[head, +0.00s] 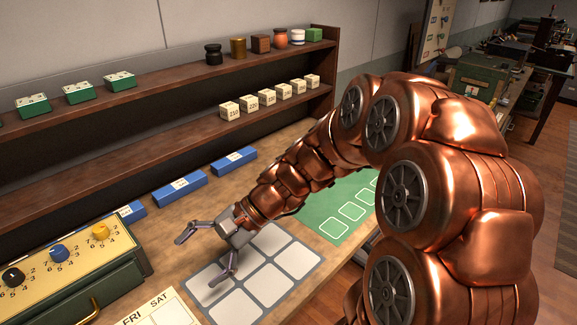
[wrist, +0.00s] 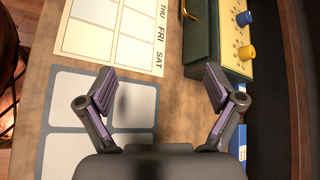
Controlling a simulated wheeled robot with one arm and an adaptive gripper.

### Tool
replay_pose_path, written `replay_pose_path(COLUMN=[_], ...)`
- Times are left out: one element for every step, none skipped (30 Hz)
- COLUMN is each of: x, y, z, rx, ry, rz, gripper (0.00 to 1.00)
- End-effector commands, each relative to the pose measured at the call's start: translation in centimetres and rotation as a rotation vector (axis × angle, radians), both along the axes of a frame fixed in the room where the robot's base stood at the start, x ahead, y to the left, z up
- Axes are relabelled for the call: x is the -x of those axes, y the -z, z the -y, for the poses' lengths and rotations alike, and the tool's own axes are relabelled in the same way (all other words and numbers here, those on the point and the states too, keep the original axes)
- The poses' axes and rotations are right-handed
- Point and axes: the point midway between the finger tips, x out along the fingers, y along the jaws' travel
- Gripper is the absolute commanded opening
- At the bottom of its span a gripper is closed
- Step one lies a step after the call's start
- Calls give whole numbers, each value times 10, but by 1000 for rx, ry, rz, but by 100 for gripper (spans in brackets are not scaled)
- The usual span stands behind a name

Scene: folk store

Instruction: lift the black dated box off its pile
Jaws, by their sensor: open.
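I cannot make out a black dated box or its pile in either view. My gripper (head: 197,261) is open and empty. In the head view it hangs low over the left end of a grey mat with pale squares (head: 268,241), near the wooden counter.
A green case with coloured knobs (head: 101,231) and a weekday sheet (head: 162,308) lie left of my gripper. Blue labelled boxes (head: 181,189) line the back. Cream numbered blocks (head: 267,97) and green boxes (head: 79,93) stand on shelves. A green mat (head: 345,208) lies right.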

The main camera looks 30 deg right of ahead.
Motion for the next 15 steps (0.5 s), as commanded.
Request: replay_pose_path(x=[-21,-33,-49,-61,-72,-88,-99,-110,-124,-134,-144,-155,-163,-170,-178], y=[1,0,-2,-3,-4,-5,-5,-5,-5,-4,-3,0,2,4,9], z=[10,17,26,35,44,58,69,82,100,115,131,153,171,189,213], rx=[-61,-97,-145,-183,-221,-268,-304,-341,-391,-429,-465,-514,-551,-588,-637], ry=[81,129,193,242,293,357,407,459,526,578,630,698,751,802,870], rz=[-22,-31,-42,-52,-63,-73,-82,-91,-102,-107,-114,-124,-130,-137,-146], gripper=[92,92,92,92,92,92,92,92,92,92,92,92,92,92,92])
